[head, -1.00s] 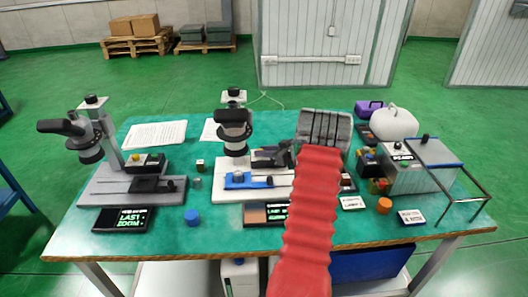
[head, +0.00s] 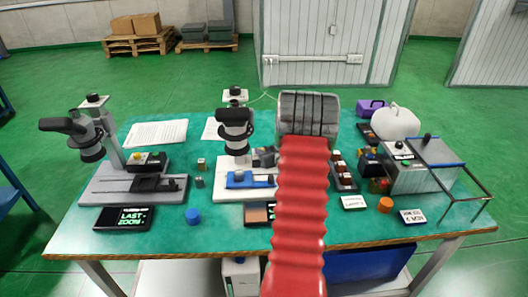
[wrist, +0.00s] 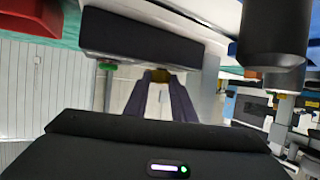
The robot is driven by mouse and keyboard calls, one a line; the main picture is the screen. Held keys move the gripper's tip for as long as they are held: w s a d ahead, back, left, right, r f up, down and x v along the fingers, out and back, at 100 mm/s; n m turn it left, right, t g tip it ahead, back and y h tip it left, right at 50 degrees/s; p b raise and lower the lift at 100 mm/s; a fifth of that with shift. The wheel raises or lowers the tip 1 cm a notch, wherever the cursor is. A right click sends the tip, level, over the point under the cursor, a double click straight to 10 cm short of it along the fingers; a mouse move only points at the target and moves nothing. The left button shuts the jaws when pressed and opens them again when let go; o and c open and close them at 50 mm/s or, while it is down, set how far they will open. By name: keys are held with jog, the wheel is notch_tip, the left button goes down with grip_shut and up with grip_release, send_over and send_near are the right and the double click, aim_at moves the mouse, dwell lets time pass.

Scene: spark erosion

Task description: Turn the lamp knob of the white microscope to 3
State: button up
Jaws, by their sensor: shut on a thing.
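The white microscope (head: 234,131) stands at the middle of the bench on a white base with a blue slide (head: 250,180). My gripper (head: 265,157) is low beside its column, on the right, partly covered by my red-sleeved arm. In the wrist view my gripper (wrist: 161,77) has its two dark fingers close together, with a small brownish part at their tips. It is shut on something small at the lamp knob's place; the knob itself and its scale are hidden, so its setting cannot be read. A black cylinder (wrist: 275,30) hangs close on the right in the wrist view.
A grey microscope (head: 93,150) stands at the left, with a dark display (head: 124,218) before it. A blue cap (head: 193,216) lies on the bench. At the right are a metal box (head: 415,175), a wire frame (head: 480,205) and an orange cap (head: 385,205).

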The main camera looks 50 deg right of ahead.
dwell(0.6)
jog(key=o, duration=1.1)
jog(key=shift+c, duration=0.2)
jog(key=v, duration=1.3)
jog(key=shift+s+a, duration=0.2)
jog(key=shift+a, duration=0.15)
